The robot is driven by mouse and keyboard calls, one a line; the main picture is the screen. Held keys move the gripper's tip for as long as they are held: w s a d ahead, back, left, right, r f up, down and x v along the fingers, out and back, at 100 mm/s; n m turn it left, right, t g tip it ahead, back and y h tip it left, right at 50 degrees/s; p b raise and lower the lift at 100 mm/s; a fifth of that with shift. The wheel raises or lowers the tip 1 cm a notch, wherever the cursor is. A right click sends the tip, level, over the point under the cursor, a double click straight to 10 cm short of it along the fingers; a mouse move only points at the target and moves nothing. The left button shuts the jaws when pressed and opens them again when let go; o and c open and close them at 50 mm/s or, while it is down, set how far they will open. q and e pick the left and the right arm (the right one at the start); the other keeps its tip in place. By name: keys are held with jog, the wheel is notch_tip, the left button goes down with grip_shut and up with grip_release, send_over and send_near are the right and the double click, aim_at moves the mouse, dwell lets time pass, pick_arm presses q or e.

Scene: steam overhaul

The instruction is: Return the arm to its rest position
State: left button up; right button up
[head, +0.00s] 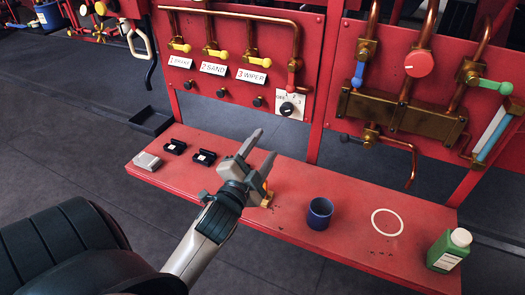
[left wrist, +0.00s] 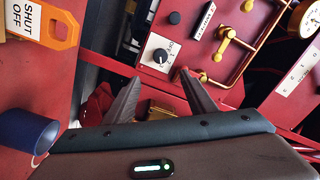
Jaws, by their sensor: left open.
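My left gripper (head: 264,144) is above the middle of the red shelf (head: 290,220), pointing toward the red panel. Its two fingers are spread with nothing between them. In the left wrist view the fingers (left wrist: 161,78) also stand apart and empty. The arm behind it comes in from the lower left of the head view. A small orange-yellow thing (head: 267,200) shows partly behind the gripper, low at the shelf; the gripper hides the rest. My right gripper is in neither view.
A blue cup (head: 319,213), a white ring (head: 387,222) and a green bottle (head: 449,250) are right of the gripper. Small black holders (head: 204,157) are left. Panel pipes, valves and a dial (head: 287,108) are behind. An orange SHUT OFF tag (left wrist: 44,22) shows in the wrist view.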

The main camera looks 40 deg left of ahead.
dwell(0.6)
pick_arm(q)
jog(key=s+d+f+n+g+h, duration=0.1)
jog(key=s+d+f+n+g, duration=0.25)
jog(key=f, duration=0.55)
jog(key=s+d+f+n+g+h, duration=0.1)
jog(key=s+d+f+g, duration=0.25)
jog(key=s+f, duration=0.4)
jog(key=s+d+f+n+g+h, duration=0.1)
jog(key=s+d+f+g+h, duration=0.1)
jog(key=s+d+f+g, duration=0.45)
jog(key=s+d+f+n+g+h, duration=0.15)
jog(key=s+f, duration=0.25)
jog(key=s, duration=0.5)
jog(key=s+a+f+b+x, duration=0.1)
jog(key=s+x, duration=0.2)
jog(key=x, duration=1.1)
jog(key=s+a+f+x, duration=0.1)
jog(key=s+x, duration=0.2)
jog(key=x, duration=1.1)
jog(key=s+a+f+g+b, duration=0.1)
jog(key=s+a+f, duration=0.1)
jog(key=s+f, duration=1.7)
jog(key=shift+s+a+m+g+y, duration=0.2)
jog(key=shift+a+m+g+y, duration=0.1)
jog(key=shift+a+m+y, duration=0.1)
